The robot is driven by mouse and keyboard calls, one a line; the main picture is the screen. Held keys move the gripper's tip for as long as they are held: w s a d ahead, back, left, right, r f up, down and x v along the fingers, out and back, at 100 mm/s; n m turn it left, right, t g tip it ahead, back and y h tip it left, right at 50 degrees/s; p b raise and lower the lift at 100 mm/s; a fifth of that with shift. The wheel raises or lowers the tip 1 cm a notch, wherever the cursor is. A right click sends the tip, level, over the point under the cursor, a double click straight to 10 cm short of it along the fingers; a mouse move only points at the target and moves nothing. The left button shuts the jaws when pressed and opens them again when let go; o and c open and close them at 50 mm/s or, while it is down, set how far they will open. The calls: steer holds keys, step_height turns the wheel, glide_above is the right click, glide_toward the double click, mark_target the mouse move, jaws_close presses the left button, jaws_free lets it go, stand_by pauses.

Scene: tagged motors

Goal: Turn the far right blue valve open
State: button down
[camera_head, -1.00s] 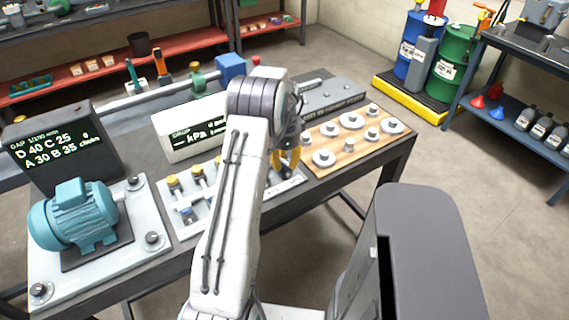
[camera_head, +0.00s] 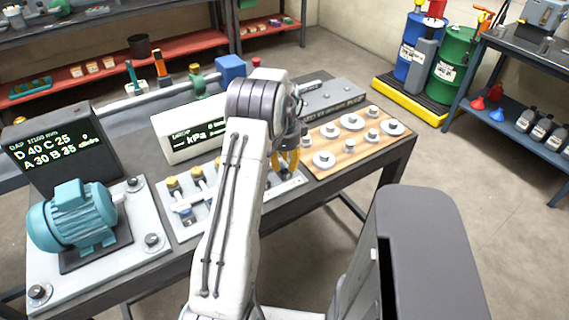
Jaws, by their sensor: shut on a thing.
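The light grey valve plate (camera_head: 182,227) lies on the near part of the bench, with yellow-capped valves (camera_head: 173,183) in a row and a blue handle (camera_head: 184,211) near its front left. My gripper (camera_head: 286,168), with yellow fingers, points down at the plate's right end. It is shut at the place of the far right valve, whose handle is hidden by the fingers and my arm. The handle's angle cannot be told. My arm also covers the middle of the plate.
A kPa display (camera_head: 190,137) stands behind the plate. A wooden board (camera_head: 333,168) with several metal discs lies close to the right of my gripper. A teal motor (camera_head: 73,215) on a base plate stands at the left. A grey box (camera_head: 335,98) is behind the board.

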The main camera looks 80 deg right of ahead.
mark_target(285, 164)
steer(key=c, duration=0.9)
jaws_free()
step_height(285, 164, up, 12)
stand_by(0.7)
